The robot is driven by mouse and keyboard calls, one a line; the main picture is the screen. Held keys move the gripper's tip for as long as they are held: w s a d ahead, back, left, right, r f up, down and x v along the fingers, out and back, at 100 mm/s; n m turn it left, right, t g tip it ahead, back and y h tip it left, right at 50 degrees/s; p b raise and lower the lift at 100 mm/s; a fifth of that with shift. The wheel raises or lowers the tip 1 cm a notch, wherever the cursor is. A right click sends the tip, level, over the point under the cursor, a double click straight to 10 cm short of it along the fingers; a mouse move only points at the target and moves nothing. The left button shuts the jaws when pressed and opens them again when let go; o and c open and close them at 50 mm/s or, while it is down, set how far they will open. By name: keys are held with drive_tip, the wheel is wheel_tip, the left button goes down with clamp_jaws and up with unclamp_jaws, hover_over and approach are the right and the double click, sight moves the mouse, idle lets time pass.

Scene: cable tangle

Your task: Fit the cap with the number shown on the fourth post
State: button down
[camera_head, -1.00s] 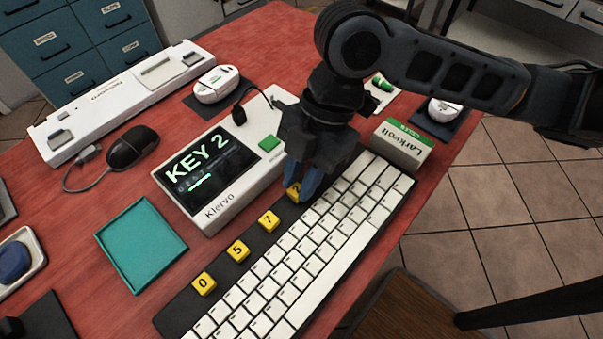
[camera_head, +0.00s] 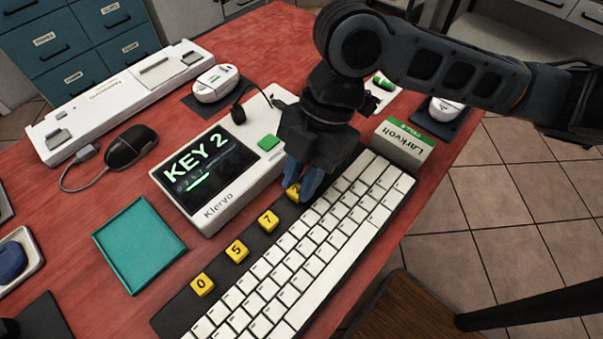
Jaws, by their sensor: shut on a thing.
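A white device labelled Klervo (camera_head: 218,212) has a dark screen (camera_head: 208,163) that reads "KEY 2" in pale letters with a green bar below. Beside it, a dark strip along the keyboard (camera_head: 320,245) carries a row of yellow caps: the 0 cap (camera_head: 202,285), the 5 cap (camera_head: 236,250) and the 7 cap (camera_head: 268,221). A further yellow cap (camera_head: 292,190) is at the far end of the row. My gripper (camera_head: 301,193) points down there, shut on this cap. The blue fingers cover most of it, so its number and its seating on the post are hidden.
An empty teal tray (camera_head: 178,243) lies left of the device. A black mouse (camera_head: 131,147) and a white keyboard-like unit (camera_head: 120,103) are behind it. A white and green Larkvolt box (camera_head: 402,146) stands close right of my gripper.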

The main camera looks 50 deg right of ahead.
drive_tip(key=shift+f+b, duration=0.45)
drive_tip(key=shift+f, duration=0.05)
idle(0.4)
drive_tip(key=c, duration=0.9)
unclamp_jaws()
drive_tip(key=shift+r+p, duration=1.75)
drive_tip(key=shift+r, duration=0.8)
